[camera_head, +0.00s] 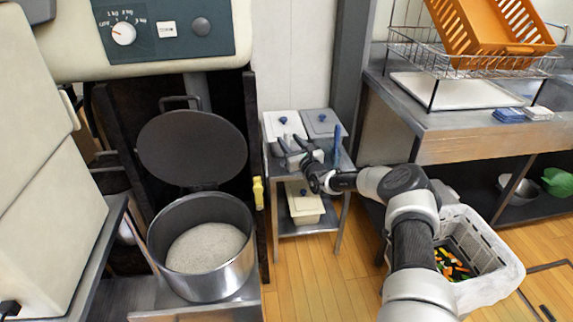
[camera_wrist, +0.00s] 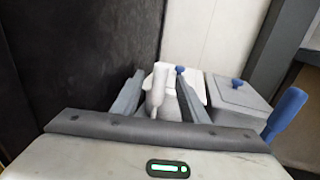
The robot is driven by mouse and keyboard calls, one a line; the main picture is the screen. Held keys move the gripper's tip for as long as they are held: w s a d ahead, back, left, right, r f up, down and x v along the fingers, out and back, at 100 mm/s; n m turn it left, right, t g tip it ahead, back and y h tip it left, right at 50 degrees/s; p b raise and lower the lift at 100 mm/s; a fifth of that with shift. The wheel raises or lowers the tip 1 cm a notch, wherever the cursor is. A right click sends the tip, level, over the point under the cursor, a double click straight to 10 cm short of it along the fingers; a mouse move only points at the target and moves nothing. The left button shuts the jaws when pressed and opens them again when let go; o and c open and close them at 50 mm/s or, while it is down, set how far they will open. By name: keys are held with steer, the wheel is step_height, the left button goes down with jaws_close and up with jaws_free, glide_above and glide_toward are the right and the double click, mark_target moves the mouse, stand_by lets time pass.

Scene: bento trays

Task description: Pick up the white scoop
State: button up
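The white scoop (camera_wrist: 158,86) shows in the wrist view with its pale handle pointing up between my two fingers. My gripper (camera_wrist: 158,92) is open, with a finger on each side of the handle and visible gaps between. Whether a finger touches the handle I cannot tell. In the head view my gripper (camera_head: 291,145) is over the front of the left container on the small metal stand. The scoop cannot be told apart there, and its lower part is hidden by my gripper in the wrist view.
A grey lidded container (camera_head: 320,122) with a blue knob stands at the right on the stand. A blue handle (camera_head: 337,140) rises beside it. A rice pot (camera_head: 203,287) with its lid up stands at the left. A white basket (camera_head: 500,277) stands at the right.

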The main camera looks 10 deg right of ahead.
steer(key=shift+w+a+f+b, duration=0.15)
steer(key=shift+w+a+b, duration=0.05)
steer(key=shift+w, duration=0.4)
steer(key=shift+w+a+f+b, duration=0.15)
steer(key=shift+w+b, duration=0.05)
steer(key=shift+w, duration=0.35)
steer(key=shift+w+r, duration=0.15)
steer(key=shift+w, duration=0.05)
jaws_close()
